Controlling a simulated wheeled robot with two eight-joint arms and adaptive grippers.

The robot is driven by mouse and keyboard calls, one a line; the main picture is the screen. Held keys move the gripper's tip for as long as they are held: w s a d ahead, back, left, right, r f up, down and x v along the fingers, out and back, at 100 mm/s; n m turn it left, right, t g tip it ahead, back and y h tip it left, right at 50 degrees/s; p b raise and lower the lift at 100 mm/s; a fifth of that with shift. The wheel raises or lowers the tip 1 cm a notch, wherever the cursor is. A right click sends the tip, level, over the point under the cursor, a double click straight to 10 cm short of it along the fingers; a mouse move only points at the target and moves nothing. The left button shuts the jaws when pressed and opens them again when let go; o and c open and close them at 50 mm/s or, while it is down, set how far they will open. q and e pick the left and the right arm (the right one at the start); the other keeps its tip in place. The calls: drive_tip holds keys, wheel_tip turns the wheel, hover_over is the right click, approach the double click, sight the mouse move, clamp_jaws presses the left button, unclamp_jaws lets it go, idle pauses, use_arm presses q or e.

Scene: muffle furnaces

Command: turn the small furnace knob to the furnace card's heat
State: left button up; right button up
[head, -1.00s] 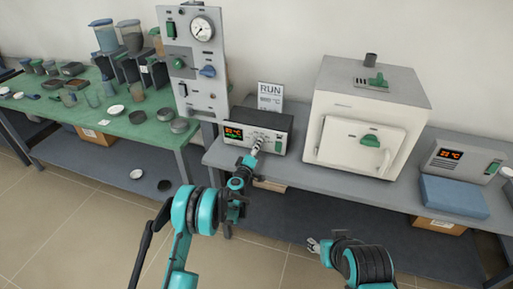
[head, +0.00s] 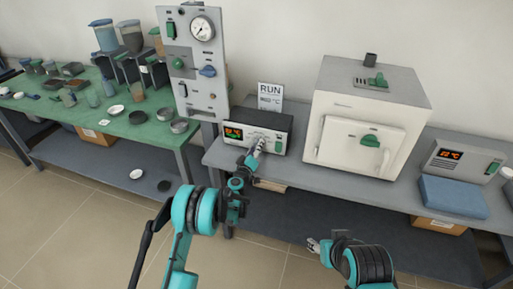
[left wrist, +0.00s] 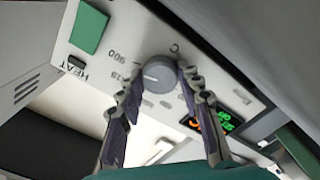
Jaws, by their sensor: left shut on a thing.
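The small furnace control box (head: 277,144) stands on the grey bench, with a lit display (head: 233,133) at its left. Its round grey knob (left wrist: 158,74) shows in the left wrist view, near the printed marks "900" and "HEAT". My left gripper (head: 257,146) reaches the box front, and in the left wrist view its fingers (left wrist: 160,82) are closed on both sides of the knob. The white card (head: 270,96) behind the box reads "RUN", with a smaller line that looks like 900 °C. My right gripper (head: 314,246) hangs low in front of the bench, apart from everything; its jaws are too small to judge.
A white furnace (head: 365,115) stands right of the box, and a tall grey panel (head: 196,95) with a gauge at its left. Another control box (head: 462,160) and a blue block (head: 453,196) are at far right. The green table (head: 60,113) holds several jars and dishes.

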use_arm(q)
drive_tip(key=o, duration=1.2)
drive_tip(key=shift+c, duration=0.2)
drive_tip(key=v, duration=1.2)
